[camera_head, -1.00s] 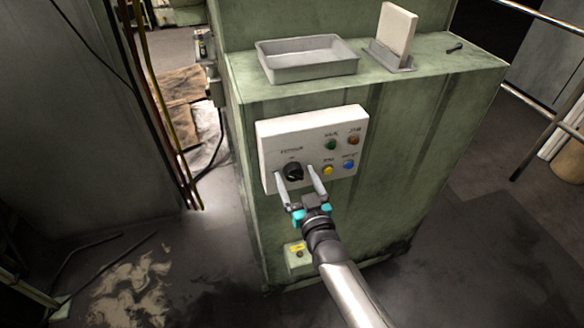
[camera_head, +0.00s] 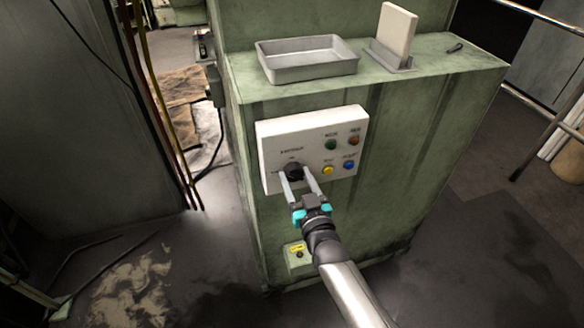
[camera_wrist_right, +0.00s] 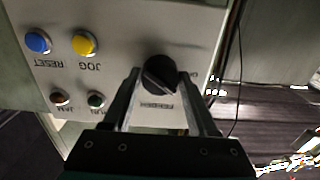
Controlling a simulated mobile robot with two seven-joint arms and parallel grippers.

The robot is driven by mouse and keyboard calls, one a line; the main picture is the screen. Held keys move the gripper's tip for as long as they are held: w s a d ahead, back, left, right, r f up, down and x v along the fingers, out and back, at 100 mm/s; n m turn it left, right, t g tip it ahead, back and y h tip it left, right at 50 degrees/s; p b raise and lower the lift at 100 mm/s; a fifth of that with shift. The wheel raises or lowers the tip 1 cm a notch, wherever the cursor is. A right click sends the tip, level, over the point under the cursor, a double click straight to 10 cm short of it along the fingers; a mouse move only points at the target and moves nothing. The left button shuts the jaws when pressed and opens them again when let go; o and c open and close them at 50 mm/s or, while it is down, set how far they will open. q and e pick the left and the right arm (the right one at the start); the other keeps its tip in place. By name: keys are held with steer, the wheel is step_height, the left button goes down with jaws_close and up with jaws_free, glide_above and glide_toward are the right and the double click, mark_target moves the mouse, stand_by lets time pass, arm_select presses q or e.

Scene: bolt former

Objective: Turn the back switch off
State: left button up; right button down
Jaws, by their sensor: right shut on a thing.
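A white control panel (camera_head: 345,120) is mounted on the side of a green machine. Its black rotary switch (camera_head: 293,171) sits at the panel's lower left. My right gripper (camera_head: 299,176) is at the panel with its fingers closed on the sides of this knob. In the right wrist view the black knob (camera_wrist_right: 159,75) lies between the two fingertips, upside down relative to the head view. The knob's exact pointer setting is partly hidden by the fingers. Which switch is the back switch cannot be told from these frames. My left gripper is out of view.
Green, orange, yellow (camera_head: 328,170) and blue (camera_head: 349,165) buttons sit to the right of the knob. A grey metal tray (camera_head: 308,68) and a white block (camera_head: 397,30) in a holder stand on the machine top.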

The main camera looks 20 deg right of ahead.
steer(key=n+p, duration=0.1)
steer(key=n, duration=0.6)
steer(key=shift+n+p, duration=0.4)
steer(key=shift+c, duration=1.2)
jaws_free()
steer(key=s+p, duration=0.3)
steer(key=s, duration=0.5)
steer(key=shift+d+p, duration=0.15)
steer(key=shift+p, duration=0.25)
